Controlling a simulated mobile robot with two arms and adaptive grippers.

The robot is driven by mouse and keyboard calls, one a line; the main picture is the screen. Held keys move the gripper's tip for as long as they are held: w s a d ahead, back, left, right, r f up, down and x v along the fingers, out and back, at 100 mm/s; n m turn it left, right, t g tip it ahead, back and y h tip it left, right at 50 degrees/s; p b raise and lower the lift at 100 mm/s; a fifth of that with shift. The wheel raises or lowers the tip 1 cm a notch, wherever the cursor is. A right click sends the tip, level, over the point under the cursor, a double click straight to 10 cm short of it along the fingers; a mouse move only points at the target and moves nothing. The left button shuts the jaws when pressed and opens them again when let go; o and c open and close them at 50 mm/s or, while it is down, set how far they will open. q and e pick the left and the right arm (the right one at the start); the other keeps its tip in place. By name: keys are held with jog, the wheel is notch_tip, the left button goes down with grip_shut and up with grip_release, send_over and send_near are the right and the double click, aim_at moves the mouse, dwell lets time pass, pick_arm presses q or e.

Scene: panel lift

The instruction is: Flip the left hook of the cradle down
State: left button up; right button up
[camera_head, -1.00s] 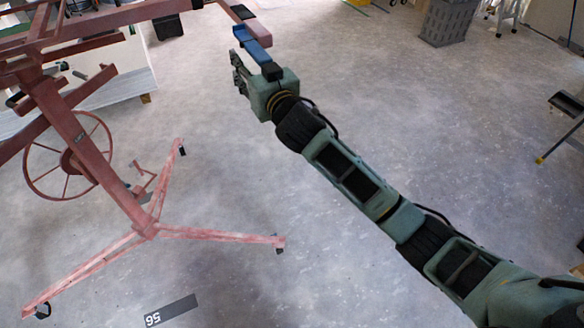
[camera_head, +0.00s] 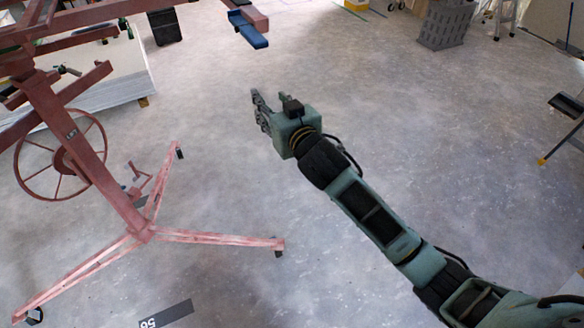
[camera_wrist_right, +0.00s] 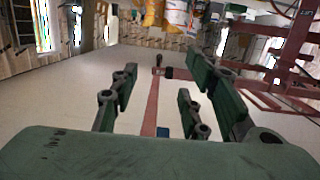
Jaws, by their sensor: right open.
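The red cradle (camera_head: 92,19) of the panel lift enters at the top left of the head view. A blue hook (camera_head: 247,30) sits at its right-hand end, beside a pinkish end piece (camera_head: 255,17). I cannot tell surely whether this is the left hook or whether it is flipped down. My right gripper (camera_head: 263,105) is open and empty, apart from the blue hook, below and slightly right of it in the picture. In the right wrist view the open fingers (camera_wrist_right: 160,103) show a small blue piece (camera_wrist_right: 162,132) beyond them, by a red bar. My left gripper is not in view.
The lift's red mast (camera_head: 85,150), handwheel (camera_head: 60,155) and splayed legs (camera_head: 215,237) stand on the left. White panels (camera_head: 105,77) lie behind it. A grey bin (camera_head: 445,24) stands at the back right. The middle floor is clear.

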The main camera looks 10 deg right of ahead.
jog(key=d+f+g+h+b, duration=0.1)
jog(key=d+f+b, duration=0.1)
jog(key=f, duration=0.9)
jog(key=d+f+g+b, duration=0.1)
jog(key=d+f, duration=0.1)
jog(key=f, duration=0.9)
jog(key=shift+s+d+g+h+b, duration=0.25)
jog(key=shift+s+g+h+b, duration=0.05)
jog(key=shift+s+h+b, duration=0.1)
jog(key=shift+r, duration=0.1)
